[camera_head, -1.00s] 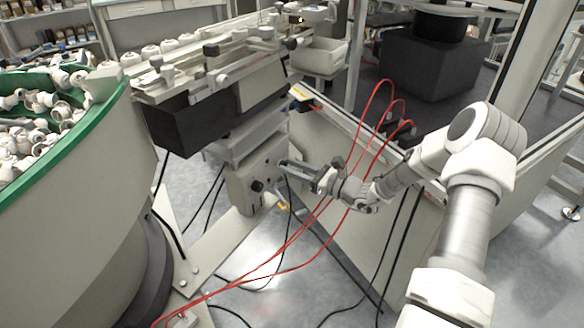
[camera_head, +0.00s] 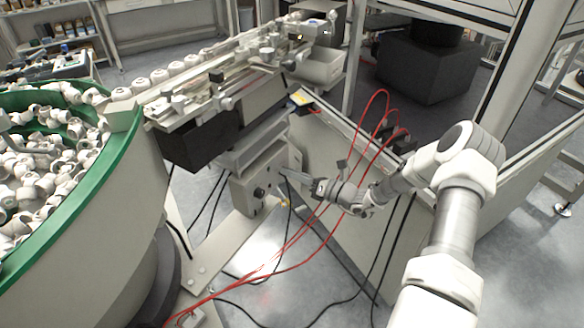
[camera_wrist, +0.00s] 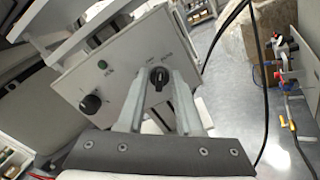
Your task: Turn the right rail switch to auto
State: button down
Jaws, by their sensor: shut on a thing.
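The light grey control box (camera_wrist: 120,70) fills the middle of the wrist view, tilted in the picture. It also shows under the rail in the head view (camera_head: 243,196). A black rotary switch (camera_wrist: 158,77) on its face sits between my fingertips, with small printing around it too blurred to read. My gripper (camera_wrist: 158,84) is shut on this switch; it reaches the box from the right in the head view (camera_head: 281,174).
Red hoses (camera_head: 375,150) loop past my wrist. Black cables (camera_wrist: 252,60) hang right of the box. The green-rimmed bowl (camera_head: 75,195) of white parts stands at left, the rail (camera_head: 215,80) above the box, and a low panel (camera_head: 345,225) behind my arm.

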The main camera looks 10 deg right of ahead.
jog(key=shift+f+m+p, duration=0.1)
jog(key=shift+m+p, duration=0.3)
jog(key=shift+m, duration=0.4)
jog(key=c, duration=0.6)
grip_release()
jog(key=p+v, duration=0.2)
jog(key=v, duration=1.5)
jog(key=shift+s+d, duration=0.2)
jog(key=shift+d, duration=0.05)
